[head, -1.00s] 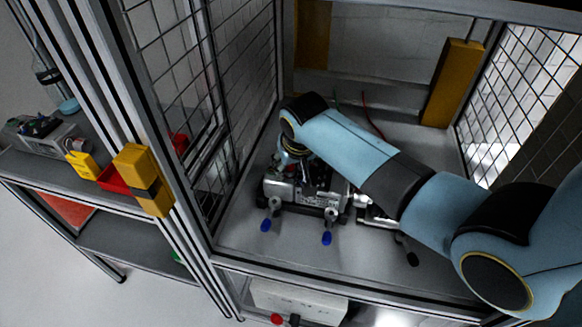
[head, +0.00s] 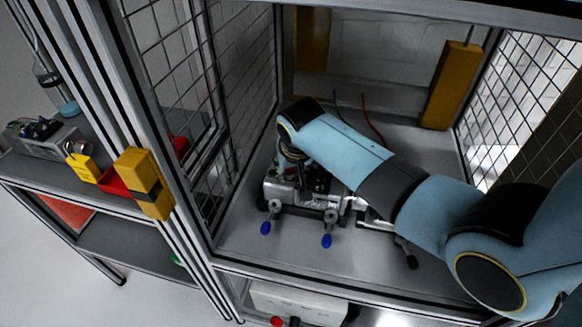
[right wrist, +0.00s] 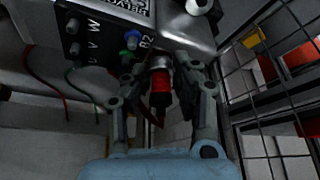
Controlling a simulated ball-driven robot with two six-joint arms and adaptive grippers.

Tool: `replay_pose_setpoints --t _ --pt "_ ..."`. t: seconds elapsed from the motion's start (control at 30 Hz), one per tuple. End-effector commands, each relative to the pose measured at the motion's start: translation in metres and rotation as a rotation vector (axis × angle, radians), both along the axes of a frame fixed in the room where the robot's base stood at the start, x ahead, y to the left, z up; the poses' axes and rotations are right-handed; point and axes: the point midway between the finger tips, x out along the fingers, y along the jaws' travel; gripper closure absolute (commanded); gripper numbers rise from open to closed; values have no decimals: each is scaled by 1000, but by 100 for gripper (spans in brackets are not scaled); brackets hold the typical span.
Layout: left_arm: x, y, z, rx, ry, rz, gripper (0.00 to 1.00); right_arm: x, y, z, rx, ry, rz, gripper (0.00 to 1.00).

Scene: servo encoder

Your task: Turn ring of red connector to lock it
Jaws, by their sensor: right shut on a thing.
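The red connector (right wrist: 160,82) hangs from the underside edge of the encoder housing (right wrist: 125,20) in the right wrist view, with a metal ring (right wrist: 160,62) at its top. My right gripper (right wrist: 170,64) has one finger on each side of it and is shut on the connector, around the ring. Exact contact is partly hidden in shadow. In the head view the housing (head: 283,190) sits on the cell floor, and my right wrist is above and behind its left part. The connector is hidden there. My left gripper is not in view.
A green plug (right wrist: 126,57) and a blue plug (right wrist: 132,40) sit close to the left finger. Loose red (head: 374,122) and green wires hang behind the housing. Mesh walls (head: 245,80) and a front frame beam (head: 350,277) enclose the cell. The right floor is clear.

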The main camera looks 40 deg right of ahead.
Motion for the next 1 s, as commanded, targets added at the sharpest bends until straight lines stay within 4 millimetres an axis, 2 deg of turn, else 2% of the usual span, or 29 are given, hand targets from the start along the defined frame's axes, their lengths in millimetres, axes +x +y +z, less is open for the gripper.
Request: replay_pose_setpoints --t 0.47,1.0 --pt "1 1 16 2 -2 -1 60 3 4 2 1 -1 -374 100" --pt "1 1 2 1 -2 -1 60 8 5 -1 0 -2 -887 100"
